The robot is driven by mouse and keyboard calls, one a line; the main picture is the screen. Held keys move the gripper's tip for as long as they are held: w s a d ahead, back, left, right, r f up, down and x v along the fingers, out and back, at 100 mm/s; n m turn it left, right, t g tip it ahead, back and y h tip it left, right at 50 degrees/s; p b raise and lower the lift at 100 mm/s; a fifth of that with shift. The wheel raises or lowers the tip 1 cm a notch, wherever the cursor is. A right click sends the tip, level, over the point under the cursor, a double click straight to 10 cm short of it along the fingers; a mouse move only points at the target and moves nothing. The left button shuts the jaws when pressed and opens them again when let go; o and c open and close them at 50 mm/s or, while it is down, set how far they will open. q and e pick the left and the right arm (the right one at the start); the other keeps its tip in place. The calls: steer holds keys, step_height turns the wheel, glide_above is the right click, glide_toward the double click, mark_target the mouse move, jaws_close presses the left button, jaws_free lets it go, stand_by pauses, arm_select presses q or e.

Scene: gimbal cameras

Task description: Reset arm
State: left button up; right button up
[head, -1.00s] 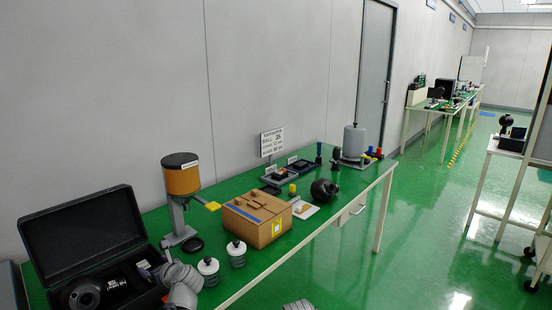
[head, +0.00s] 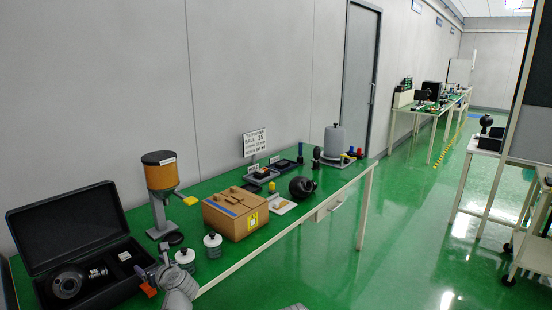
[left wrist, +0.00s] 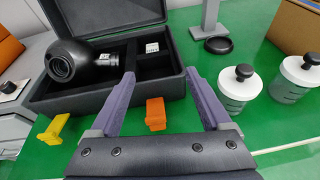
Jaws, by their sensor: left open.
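My left gripper (head: 152,275) is at the lower left of the head view, by the right front corner of the black case (head: 118,262). In the left wrist view my left gripper (left wrist: 160,78) has its two purple fingers spread wide with nothing held between them. An orange piece (left wrist: 155,113) shows between the fingers in that view, in front of the case; I cannot tell its exact distance from them. A yellow piece (left wrist: 52,128) lies to its left. My right gripper is not in view.
The open black case holds a black round-headed device (left wrist: 78,58). Two white-lidded jars (head: 185,258) (head: 212,245) stand right of my gripper. Behind are an orange-topped dispenser (head: 160,172) and a cardboard box (head: 235,212). Green floor is free right of the table.

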arm_select(q)
steer(key=w+d+r+m+t+h, duration=0.5)
steer(key=d+r+m+t, duration=0.2)
steer(key=d+m, duration=0.45)
steer(key=s+d+f+m+g+h, duration=0.1)
steer(key=d+f+m+g+h, duration=0.15)
steer(key=d+m+h, duration=0.55)
steer(key=s+d+f+m+g+h, duration=0.15)
steer(key=d+f+m, duration=0.35)
steer(key=m, duration=0.7)
steer(key=s+d+f+m+g+h, duration=0.1)
steer(key=s+d+f+m+g, duration=0.25)
steer(key=s+f+m, duration=0.3)
steer(key=s+a+f+m+g+y, duration=0.2)
steer(key=s+a+f+m+g, duration=0.15)
steer(key=s, duration=0.35)
steer(key=s+a+f+m+g+y, duration=0.3)
steer(key=s+a+f+g, duration=0.1)
steer(key=s+g, duration=0.15)
steer(key=s+d+r+m+y+p, duration=0.1)
steer(key=s+d+r+m+p, duration=0.2)
steer(key=s+d+r+p, duration=0.4)
steer(key=d+r+g+p, duration=0.1)
steer(key=d+r+p, duration=0.1)
steer(key=d, duration=0.1)
steer(key=shift+s+d+r+m+p, duration=0.15)
steer(key=shift+d+m+p, duration=0.1)
steer(key=shift+m+p, duration=0.1)
